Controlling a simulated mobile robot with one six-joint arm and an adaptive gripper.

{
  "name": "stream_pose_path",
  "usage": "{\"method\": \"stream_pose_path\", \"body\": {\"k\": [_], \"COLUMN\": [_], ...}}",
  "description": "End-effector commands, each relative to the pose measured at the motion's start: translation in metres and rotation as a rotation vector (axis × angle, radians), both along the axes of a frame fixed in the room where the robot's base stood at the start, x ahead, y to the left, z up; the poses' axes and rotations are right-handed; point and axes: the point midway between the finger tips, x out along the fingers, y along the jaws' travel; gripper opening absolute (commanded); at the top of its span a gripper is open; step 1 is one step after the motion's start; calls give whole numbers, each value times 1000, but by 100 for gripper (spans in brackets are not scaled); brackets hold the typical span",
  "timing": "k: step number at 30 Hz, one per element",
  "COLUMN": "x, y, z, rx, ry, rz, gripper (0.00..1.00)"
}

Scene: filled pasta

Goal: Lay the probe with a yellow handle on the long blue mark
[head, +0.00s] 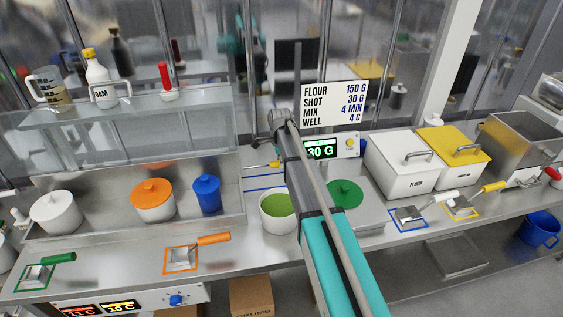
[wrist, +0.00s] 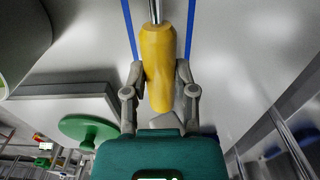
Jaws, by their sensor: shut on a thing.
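The probe's yellow handle (wrist: 158,60) is between the fingers of my gripper (wrist: 158,85) in the wrist view, which is shut on it. The metal shaft (wrist: 155,10) points to the top of that view. The long blue mark (wrist: 191,25) shows as two blue lines, one on each side of the probe, roughly parallel to it. I cannot tell whether the probe touches the surface. In the head view, the yellow handle (head: 273,164) shows a little left of my arm, above the blue mark (head: 264,189). My arm hides most of my gripper there.
A white pot with green contents (head: 278,211) stands in front of the mark. A green lid (head: 345,194) lies to its right; it also shows in the wrist view (wrist: 88,129).

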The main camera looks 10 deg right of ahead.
Motion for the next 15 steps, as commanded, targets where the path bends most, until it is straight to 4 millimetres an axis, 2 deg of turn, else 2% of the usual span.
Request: {"method": "stream_pose_path", "body": {"k": [1,15], "x": [0,0], "y": [0,-1], "z": [-8,-41], "rx": [0,0], "ry": [0,0], "rz": [0,-1], "gripper": [0,0]}}
